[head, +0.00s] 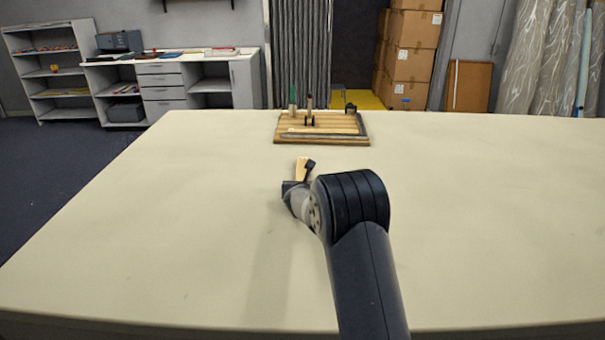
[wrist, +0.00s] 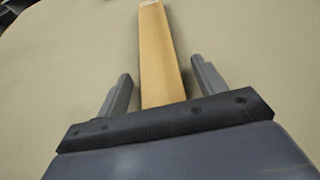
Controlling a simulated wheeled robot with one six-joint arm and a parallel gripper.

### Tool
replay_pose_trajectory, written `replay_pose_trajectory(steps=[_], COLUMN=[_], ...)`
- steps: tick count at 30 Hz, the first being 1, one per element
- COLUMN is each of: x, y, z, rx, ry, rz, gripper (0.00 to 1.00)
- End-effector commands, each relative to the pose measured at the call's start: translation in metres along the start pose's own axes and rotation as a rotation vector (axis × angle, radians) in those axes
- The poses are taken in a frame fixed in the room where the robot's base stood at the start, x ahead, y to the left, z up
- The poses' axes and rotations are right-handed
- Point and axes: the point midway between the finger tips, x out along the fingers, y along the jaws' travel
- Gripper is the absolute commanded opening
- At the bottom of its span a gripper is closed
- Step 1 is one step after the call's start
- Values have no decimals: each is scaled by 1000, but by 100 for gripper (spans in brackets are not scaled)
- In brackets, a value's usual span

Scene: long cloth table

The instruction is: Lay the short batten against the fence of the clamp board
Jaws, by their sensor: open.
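The short batten (wrist: 158,50) is a pale wooden strip in the wrist view, running away from my gripper (wrist: 163,85) between its two fingers. The fingers stand apart on either side of it, with a gap on both sides. In the head view the batten (head: 302,169) shows on the cloth just beyond my gripper (head: 300,180), its near part hidden. The clamp board (head: 320,128) lies farther back on the table, with upright clamp parts on it. A dark strip, perhaps the fence (head: 322,136), runs along its near side.
The cream cloth table (head: 480,220) is bare to the left and right of my arm and around the board. Shelves (head: 50,70) and cardboard boxes (head: 412,45) stand beyond the table.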

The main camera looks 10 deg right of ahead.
Motion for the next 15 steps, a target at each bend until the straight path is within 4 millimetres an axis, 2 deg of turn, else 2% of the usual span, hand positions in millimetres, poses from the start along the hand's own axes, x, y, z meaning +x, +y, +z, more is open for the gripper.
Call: replay_pose_trajectory(steps=[4,15], x=[0,0], y=[0,0], z=[0,0], rx=[0,0], ry=[0,0], rz=[0,0], gripper=[66,36])
